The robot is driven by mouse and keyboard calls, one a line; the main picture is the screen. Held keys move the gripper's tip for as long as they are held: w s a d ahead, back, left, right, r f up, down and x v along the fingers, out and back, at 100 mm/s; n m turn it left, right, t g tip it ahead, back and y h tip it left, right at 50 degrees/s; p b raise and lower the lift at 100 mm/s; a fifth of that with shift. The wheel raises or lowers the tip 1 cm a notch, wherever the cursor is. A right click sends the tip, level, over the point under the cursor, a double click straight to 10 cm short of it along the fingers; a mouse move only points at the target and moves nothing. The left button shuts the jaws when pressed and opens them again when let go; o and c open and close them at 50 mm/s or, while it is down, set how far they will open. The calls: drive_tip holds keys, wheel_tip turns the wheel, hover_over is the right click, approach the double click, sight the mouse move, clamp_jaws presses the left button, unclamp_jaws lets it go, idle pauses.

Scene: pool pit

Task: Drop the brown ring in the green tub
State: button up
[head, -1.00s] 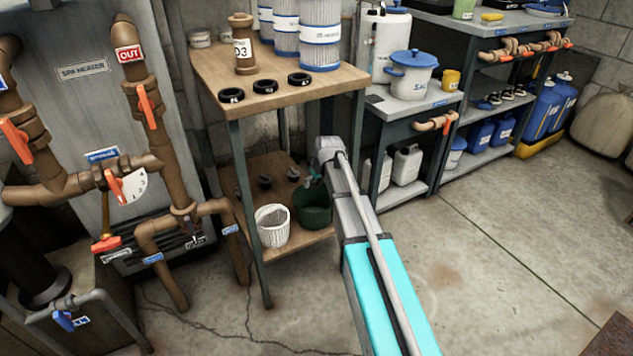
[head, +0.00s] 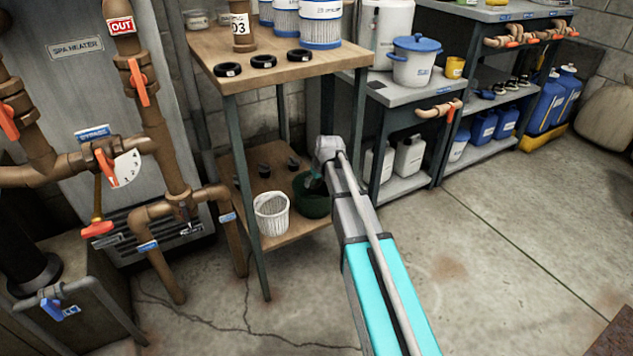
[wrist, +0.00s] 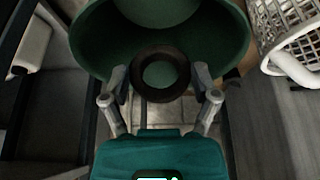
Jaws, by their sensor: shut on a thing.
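The green tub (head: 312,207) stands on the lower shelf of the wooden table, beside a white basket. In the wrist view its wide mouth (wrist: 215,55) fills the top of the picture. My gripper (wrist: 160,78) is shut on a dark brown ring (wrist: 160,97), with one finger on each side of it. The ring overlaps the near part of the tub, and green shows through its hole. I cannot tell whether it is fully inside the rim. In the head view my arm and the tub largely hide the gripper and ring.
The white basket (head: 271,216) stands close to the left of the tub; it also shows in the wrist view (wrist: 292,40). Several dark fittings sit behind on the shelf. The table top (head: 205,50) lies above, with black rings on it. The concrete floor at right is clear.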

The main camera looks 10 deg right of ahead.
drive_tip(key=o, duration=0.7)
drive_tip(key=shift+c, duration=0.2)
drive_tip(key=shift+r, duration=0.1)
wheel_tip(320, 180, up, 7)
drive_tip(key=p, duration=0.7)
drive_tip(key=shift+s, duration=0.1)
idle(0.5)
drive_tip(key=s+r+m+g+h+p, duration=0.1)
drive_tip(key=s+r+m+g+p, duration=0.15)
drive_tip(key=s, duration=1.25)
drive_tip(key=s+r+m+g+p, duration=0.1)
drive_tip(key=s+g+p, duration=0.15)
drive_tip(key=s, duration=1.15)
wheel_tip(320, 180, up, 38)
drive_tip(key=w+p, duration=0.1)
drive_tip(key=p, duration=3.6)
drive_tip(key=shift+f+t+p, duration=0.25)
drive_tip(key=shift+t+p, duration=0.05)
drive_tip(key=shift+t, duration=0.1)
